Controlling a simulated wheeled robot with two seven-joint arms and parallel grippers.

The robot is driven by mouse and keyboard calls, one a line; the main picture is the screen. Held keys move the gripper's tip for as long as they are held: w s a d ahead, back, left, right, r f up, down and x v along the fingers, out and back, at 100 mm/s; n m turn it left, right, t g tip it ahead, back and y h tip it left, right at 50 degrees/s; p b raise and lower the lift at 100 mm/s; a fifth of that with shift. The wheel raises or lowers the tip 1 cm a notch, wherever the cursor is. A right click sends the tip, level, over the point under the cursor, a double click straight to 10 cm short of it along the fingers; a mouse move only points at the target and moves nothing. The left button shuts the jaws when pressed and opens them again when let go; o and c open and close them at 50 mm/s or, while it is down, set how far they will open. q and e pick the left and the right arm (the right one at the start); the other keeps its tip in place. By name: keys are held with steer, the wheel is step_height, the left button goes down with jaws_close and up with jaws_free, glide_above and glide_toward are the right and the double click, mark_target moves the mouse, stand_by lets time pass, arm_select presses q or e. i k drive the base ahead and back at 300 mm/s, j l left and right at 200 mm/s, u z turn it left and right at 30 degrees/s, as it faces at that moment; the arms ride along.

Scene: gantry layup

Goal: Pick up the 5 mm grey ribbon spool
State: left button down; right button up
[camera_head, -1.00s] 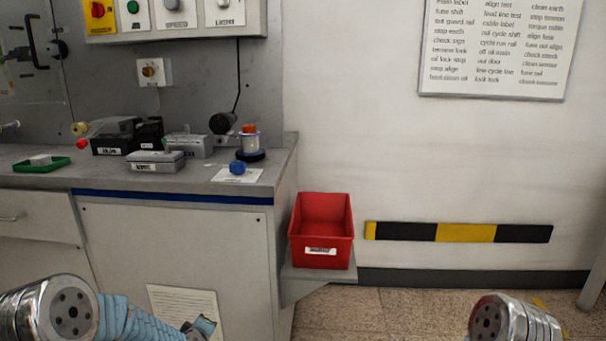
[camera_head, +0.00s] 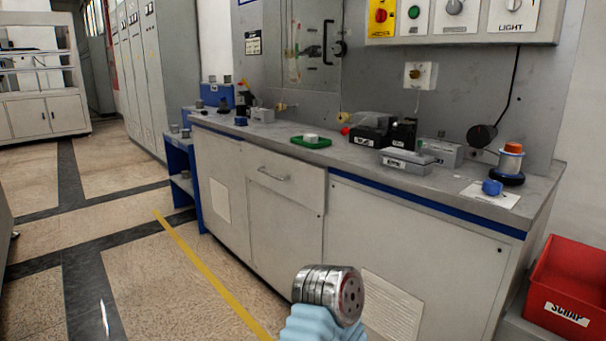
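I cannot make out a spool marked 5 mm for certain. Several small grey round pieces, which may be spools, sit at the far left: one on the blue shelf stand's top (camera_head: 185,133), one at the bench's far end (camera_head: 199,104), and one on a blue box (camera_head: 228,79). Their labels are too small to read. An orange-topped white and blue cylinder stands on a dark round base (camera_head: 507,178) at the bench's right end. Neither gripper's fingers show; only a silver joint and light blue sleeve of my arm are at the bottom.
A grey workbench (camera_head: 400,185) runs from right front to far left, holding a green tray (camera_head: 311,143), grey and black boxes and a blue knob-like piece (camera_head: 492,187). A red SCRAP bin (camera_head: 580,275) stands at right. The floor (camera_head: 150,270) at left is open.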

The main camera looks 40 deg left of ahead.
mark_target(184, 174)
steer(key=i+j, duration=0.1)
steer(key=j, duration=0.95)
steer(key=i+j+u, duration=0.1)
steer(key=j, duration=0.45)
steer(key=i+j, duration=0.15)
steer(key=j, duration=0.35)
steer(key=i+j+u, duration=0.1)
steer(key=j, duration=0.75)
steer(key=i+j+u, duration=0.1)
steer(key=j, duration=0.75)
steer(key=i+j+u, duration=0.1)
steer(key=j, duration=0.7)
steer(key=i+j, duration=0.3)
steer(key=j, duration=0.5)
steer(key=i+j+u, duration=0.15)
steer(key=j, duration=0.7)
steer(key=i+j+u, duration=0.1)
steer(key=i+j, duration=0.2)
steer(key=j, duration=0.5)
steer(key=i+j+u, duration=0.1)
steer(key=i+j, duration=0.15)
steer(key=j, duration=0.5)
steer(key=i+j+u, duration=0.1)
steer(key=i+j, duration=0.2)
steer(key=j, duration=0.45)
